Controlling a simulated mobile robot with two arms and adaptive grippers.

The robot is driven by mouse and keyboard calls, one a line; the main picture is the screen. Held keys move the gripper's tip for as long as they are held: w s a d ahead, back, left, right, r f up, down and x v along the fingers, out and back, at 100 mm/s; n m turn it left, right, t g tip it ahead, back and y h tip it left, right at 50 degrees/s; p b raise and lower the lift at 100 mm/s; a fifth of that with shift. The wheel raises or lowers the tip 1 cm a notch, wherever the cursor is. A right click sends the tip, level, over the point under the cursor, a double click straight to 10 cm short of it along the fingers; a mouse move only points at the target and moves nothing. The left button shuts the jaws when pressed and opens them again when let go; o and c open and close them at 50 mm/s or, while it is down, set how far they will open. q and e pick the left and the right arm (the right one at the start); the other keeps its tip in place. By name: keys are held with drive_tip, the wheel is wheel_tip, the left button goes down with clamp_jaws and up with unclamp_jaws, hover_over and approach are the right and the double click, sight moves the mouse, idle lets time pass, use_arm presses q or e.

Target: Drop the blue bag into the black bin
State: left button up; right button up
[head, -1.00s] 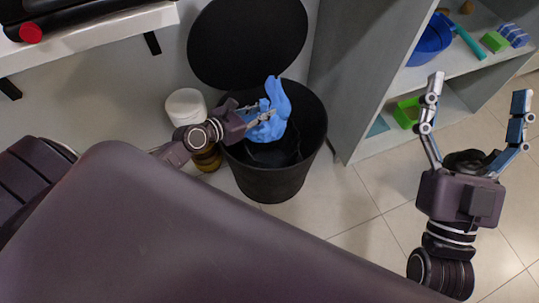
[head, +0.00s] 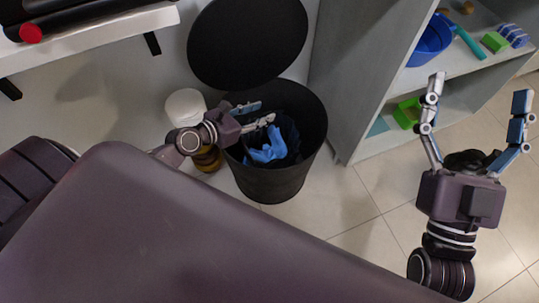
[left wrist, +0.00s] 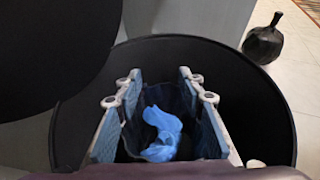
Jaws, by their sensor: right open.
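The blue bag (head: 268,146) is down inside the black bin (head: 275,184), below the bin's rim and apart from my fingers. It also shows in the left wrist view (left wrist: 162,134), lying crumpled in the bin between and beyond the fingers. My left gripper (head: 262,114) is over the bin's opening. In the left wrist view its fingers (left wrist: 158,85) are spread apart with nothing between them. My right gripper (head: 478,96) is open and empty, raised over the floor at the right.
The bin's round black lid (head: 247,42) stands open behind it. A white-topped container (head: 186,107) is left of the bin. A grey shelf (head: 365,60) with a blue bowl (head: 430,42) and green items stands to the right. The tiled floor between is clear.

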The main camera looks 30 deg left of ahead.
use_arm(q)
drive_tip(key=v, duration=1)
idle(0.3)
